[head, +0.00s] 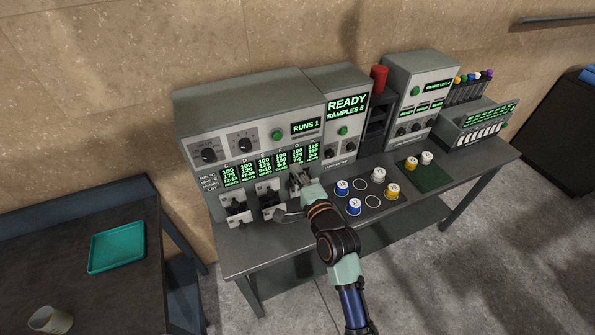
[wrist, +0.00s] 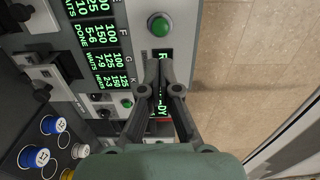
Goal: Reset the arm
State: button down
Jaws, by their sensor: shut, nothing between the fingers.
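My gripper (wrist: 160,78) is shut and empty in the wrist view, its dark fingers together in front of a panel with a green button (wrist: 160,26) and a green-lit display. In the head view my arm reaches up from the bottom, and my gripper (head: 298,182) is in front of the press machine (head: 245,112), near its lower right part. The fingertips are small there. I cannot tell whether they touch the machine. The press display reads RUNS 1, and the machine beside it (head: 344,120) reads READY, SAMPLES 5.
Several blue, white and yellow-topped cups stand on a dark mat (head: 373,212) right of my gripper. A green mat (head: 430,178) holds two more cups. Another machine (head: 412,95) and a rack of coloured tubes (head: 470,85) stand at right. A teal tray (head: 117,247) lies on the left table.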

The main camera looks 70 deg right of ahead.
dwell(0.7)
jog(key=w+a+r+n+t+y+p, duration=0.1)
jog(key=w+a+r+n+y+p, duration=0.15)
jog(key=a+n, duration=0.45)
jog(key=w+a+r+n+y+p, duration=0.2)
jog(key=w+a+r+y, duration=0.15)
jog(key=a, duration=0.65)
jog(key=w+a+r+n+t+y+p, duration=0.1)
jog(key=w+a+r+n+y+p, duration=0.25)
jog(key=a, duration=0.55)
jog(key=s+a+r+n+g+y+p, duration=0.1)
jog(key=s+a+r+n+p, duration=0.1)
jog(key=a+n, duration=0.5)
jog(key=s+a+r+n+g+y+p, duration=0.1)
jog(key=s+a+r+n, duration=0.3)
jog(key=a, duration=0.9)
jog(key=n+y, duration=0.1)
jog(key=n, duration=0.2)
jog(key=shift+a+r+p, duration=0.15)
jog(key=shift+a+p, duration=0.05)
jog(key=shift+p, duration=0.2)
jog(key=c, duration=1.9)
grip_release()
jog(key=shift+w, duration=0.1)
